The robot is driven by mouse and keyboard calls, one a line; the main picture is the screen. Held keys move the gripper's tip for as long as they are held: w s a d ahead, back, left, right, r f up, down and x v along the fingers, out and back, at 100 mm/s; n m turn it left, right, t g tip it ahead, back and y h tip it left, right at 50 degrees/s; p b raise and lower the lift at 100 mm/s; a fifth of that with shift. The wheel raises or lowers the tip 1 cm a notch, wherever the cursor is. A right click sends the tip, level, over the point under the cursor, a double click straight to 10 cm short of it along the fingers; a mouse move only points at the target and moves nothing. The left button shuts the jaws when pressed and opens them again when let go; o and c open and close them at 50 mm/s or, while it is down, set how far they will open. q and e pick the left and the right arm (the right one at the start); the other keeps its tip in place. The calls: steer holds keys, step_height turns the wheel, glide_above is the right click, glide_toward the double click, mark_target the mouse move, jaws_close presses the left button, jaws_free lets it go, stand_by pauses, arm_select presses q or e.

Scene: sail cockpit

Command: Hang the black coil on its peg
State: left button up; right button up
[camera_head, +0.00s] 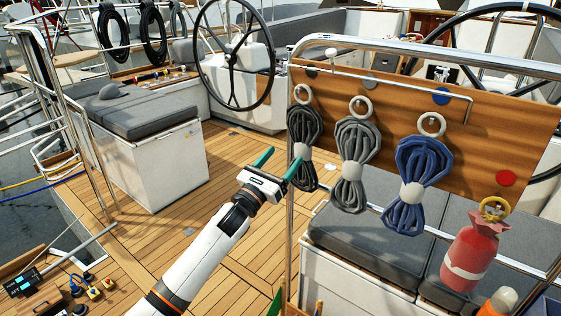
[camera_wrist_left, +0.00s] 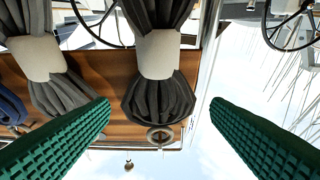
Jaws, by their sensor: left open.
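The black coil (camera_head: 304,125) has a white band around its middle and a pale ring (camera_head: 303,94) on top. It hangs upright at the left end of the wooden board (camera_head: 400,110), below a dark disc (camera_head: 311,72). I cannot tell whether its ring is on a peg. My left gripper (camera_head: 279,162) is open and empty, with one green finger overlapping the coil's lower left edge in the head view. In the upside-down left wrist view the black coil (camera_wrist_left: 158,95) lies beyond and between the open fingers (camera_wrist_left: 160,105). My right gripper is not in view.
A grey coil (camera_head: 352,150) and a blue coil (camera_head: 420,165) hang to the right. A red bag (camera_head: 470,250) with a yellow ring is below a red disc (camera_head: 506,178). A metal rail (camera_head: 400,83) crosses the board.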

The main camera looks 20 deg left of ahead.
arm_select(q)
steer(key=b+v, duration=0.3)
steer(key=v, duration=0.9)
steer(key=a+f+n+g+y, duration=0.2)
steer(key=f+n, duration=0.4)
steer(key=f, duration=0.5)
steer(key=a+f+n+g+y, duration=0.25)
steer(key=f+n, duration=0.25)
steer(key=f, duration=0.6)
steer(key=s+f+n+g+y, duration=0.15)
steer(key=s+f+n, duration=0.35)
steer(key=f, duration=0.7)
steer(key=s+f+n+g+y, duration=0.1)
steer(key=s+f+n+g, duration=0.2)
steer(key=s+f+n, duration=0.55)
steer(key=s+d+f+n+g, duration=0.1)
steer(key=s+f+n+g, duration=0.5)
steer(key=s+f, duration=1.2)
steer(key=s+d+f+n+g, duration=0.1)
steer(key=s+f+n+g, duration=0.1)
steer(key=s, duration=0.7)
steer(key=s+d+f+n+g, duration=0.2)
steer(key=s+f+n, duration=0.3)
steer(key=s, duration=0.5)
steer(key=shift+s+d+g+y, duration=0.2)
steer(key=shift+d+g+y, duration=0.1)
steer(key=shift+g, duration=0.1)
